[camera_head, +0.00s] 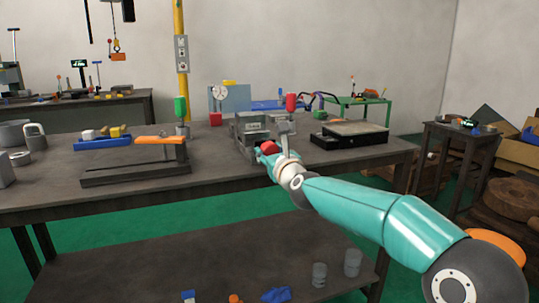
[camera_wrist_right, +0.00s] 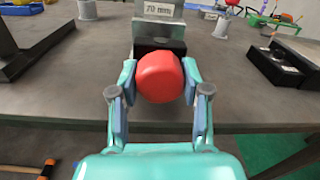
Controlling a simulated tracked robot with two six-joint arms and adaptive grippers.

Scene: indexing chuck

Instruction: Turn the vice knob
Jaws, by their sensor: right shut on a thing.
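The red vice knob (camera_wrist_right: 159,77) is at the front of the grey vice in the right wrist view, with a finger of my right gripper (camera_wrist_right: 159,88) on each side of it. The gripper is shut on the knob. In the head view the knob (camera_head: 268,148) shows as a small red patch in front of the grey vice (camera_head: 250,128), partly hidden by my right gripper (camera_head: 265,157). The vice (camera_wrist_right: 160,29) carries a "70 mm" label in the wrist view. My left gripper does not show in either view.
A black box (camera_head: 350,135) stands right of the vice. An orange-topped stand (camera_head: 160,139) and a blue tray (camera_head: 103,142) are to the left on the workbench (camera_head: 225,170). A lever with a red grip (camera_head: 291,102) rises beside the vice. The bench front between stand and vice is clear.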

